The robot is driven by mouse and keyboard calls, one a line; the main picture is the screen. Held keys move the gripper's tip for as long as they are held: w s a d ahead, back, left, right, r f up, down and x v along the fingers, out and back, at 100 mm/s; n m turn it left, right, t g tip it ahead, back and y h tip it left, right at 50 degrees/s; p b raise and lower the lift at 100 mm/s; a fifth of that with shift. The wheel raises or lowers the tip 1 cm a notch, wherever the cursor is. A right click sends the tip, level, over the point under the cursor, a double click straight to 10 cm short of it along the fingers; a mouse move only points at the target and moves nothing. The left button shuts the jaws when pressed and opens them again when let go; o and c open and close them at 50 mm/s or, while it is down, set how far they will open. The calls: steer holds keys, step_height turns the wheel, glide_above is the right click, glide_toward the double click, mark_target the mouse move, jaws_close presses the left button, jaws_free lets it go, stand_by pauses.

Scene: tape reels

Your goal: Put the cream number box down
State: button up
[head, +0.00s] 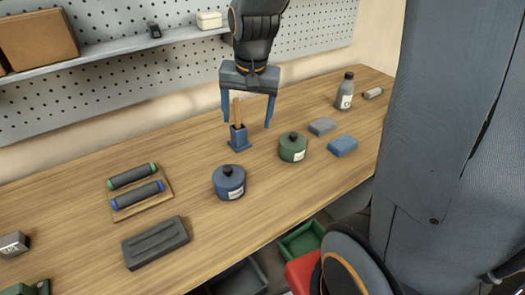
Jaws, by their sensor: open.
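A small cream box (209,20) sits on the wall shelf, left of my arm; no number on it is readable at this size. My gripper (248,117) hangs over the back of the wooden workbench with its two blue fingers spread apart and nothing held between them. It is below and to the right of the cream box, well apart from it. A blue holder (239,138) with wooden sticks stands on the bench beneath the gripper. The sticks appear between the fingers in the picture; I cannot tell the depth between them.
Blue (229,184) and green (293,149) lidded pots stand mid-bench, with a grey block (322,126), blue block (343,146) and bottle (346,92) to the right. A roller tray (165,200) and dark block (156,243) lie left. The shelf (110,48) also bears a brown box (38,38).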

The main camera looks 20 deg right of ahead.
steer(key=s+f+n, duration=0.5)
steer(key=s, duration=0.5)
steer(key=shift+s, duration=0.15)
step_height(320, 180, down, 8)
steer(key=g+b, duration=0.1)
steer(key=b, duration=0.6)
steer(key=shift+f, duration=0.2)
